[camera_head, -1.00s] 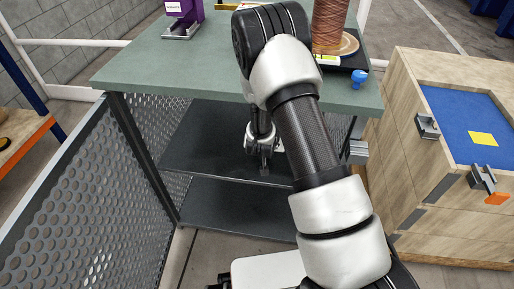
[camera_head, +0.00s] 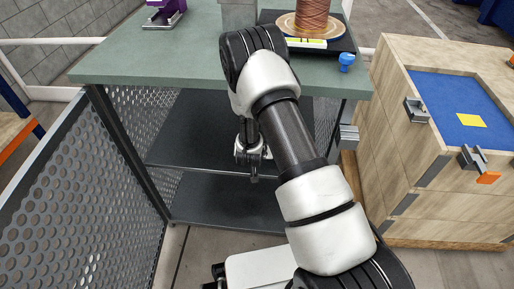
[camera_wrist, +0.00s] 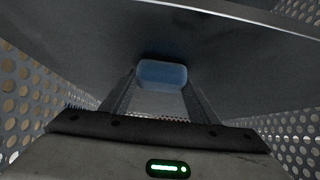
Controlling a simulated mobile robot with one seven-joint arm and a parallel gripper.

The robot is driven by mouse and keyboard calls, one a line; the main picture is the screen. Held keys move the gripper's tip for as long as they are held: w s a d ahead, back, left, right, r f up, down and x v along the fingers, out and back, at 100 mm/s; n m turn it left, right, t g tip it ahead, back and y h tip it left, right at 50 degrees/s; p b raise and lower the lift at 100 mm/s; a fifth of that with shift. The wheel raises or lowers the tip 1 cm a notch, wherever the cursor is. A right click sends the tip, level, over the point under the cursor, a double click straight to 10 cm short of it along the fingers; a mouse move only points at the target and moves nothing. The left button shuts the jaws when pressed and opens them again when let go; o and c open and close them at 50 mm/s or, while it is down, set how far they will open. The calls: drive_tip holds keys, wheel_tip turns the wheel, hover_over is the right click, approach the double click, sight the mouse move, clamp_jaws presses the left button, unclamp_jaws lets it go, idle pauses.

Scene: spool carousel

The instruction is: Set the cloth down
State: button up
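My gripper (camera_wrist: 162,92) reaches under the green-topped workbench in the head view, in front of its dark shelves. In the wrist view a blue block with rounded corners (camera_wrist: 162,73), apparently the folded cloth, spans the gap between my two fingertips and seems to touch both. In the head view my gripper (camera_head: 254,174) is small and dark, and I cannot make out the cloth there. Dark shelf surface (camera_wrist: 240,55) fills the wrist view behind the cloth. I cannot tell whether the cloth touches it.
The workbench top (camera_head: 150,65) is above my gripper, with perforated side panels (camera_head: 75,185). A copper-coloured spool (camera_head: 312,20), a blue stamp-like knob (camera_head: 346,61) and a purple device (camera_head: 165,14) stand on it. A wooden cabinet (camera_head: 390,125) stands at right. The lower shelf (camera_head: 225,203) looks clear.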

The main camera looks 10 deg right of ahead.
drive_tip(key=o, duration=0.4)
drive_tip(key=shift+s+a+r, duration=0.1)
drive_tip(key=shift+s+r, duration=0.05)
drive_tip(key=shift+r, duration=0.25)
drive_tip(key=p+v, duration=0.3)
drive_tip(key=v, duration=0.8)
drive_tip(key=shift+s, duration=0.2)
drive_tip(key=shift+r, duration=0.15)
